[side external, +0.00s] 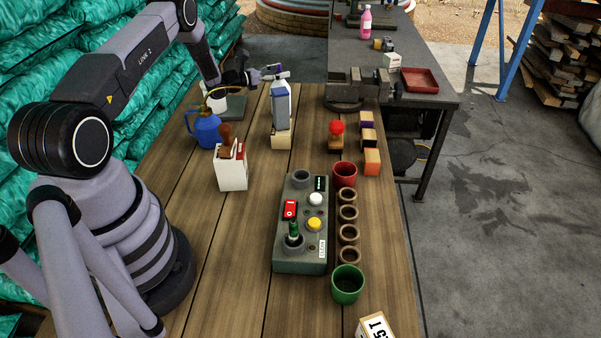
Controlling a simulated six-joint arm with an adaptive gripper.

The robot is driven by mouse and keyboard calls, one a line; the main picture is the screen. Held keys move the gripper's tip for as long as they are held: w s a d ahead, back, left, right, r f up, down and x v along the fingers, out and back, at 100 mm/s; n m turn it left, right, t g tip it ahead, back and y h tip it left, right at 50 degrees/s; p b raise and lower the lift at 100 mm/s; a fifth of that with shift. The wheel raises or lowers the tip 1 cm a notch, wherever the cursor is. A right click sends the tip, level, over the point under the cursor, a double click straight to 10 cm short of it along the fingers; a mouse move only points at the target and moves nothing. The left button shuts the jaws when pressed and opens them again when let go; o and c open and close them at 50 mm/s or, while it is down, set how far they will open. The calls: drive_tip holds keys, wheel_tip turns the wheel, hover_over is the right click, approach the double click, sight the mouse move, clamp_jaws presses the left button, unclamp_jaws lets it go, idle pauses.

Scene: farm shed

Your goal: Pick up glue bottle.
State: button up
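A tall pale bottle with a blue-grey front (281,105) stands toward the far end of the wooden table; it may be the glue bottle, but no label is readable. A cream block (281,139) shows right at its lower end; I cannot tell whether the bottle rests on it or stands behind it. My gripper (272,74) is at the bottle's top, pointing right. It is too small here to tell whether its fingers are open, shut or touching the bottle.
Left of the bottle are a blue oil can (205,131) and a white box (231,168) with brown items. Several small blocks and a red-topped piece (336,129) stand to the right. A grey control box (301,232), cups and rings fill the nearer middle.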

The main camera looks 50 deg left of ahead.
clamp_jaws()
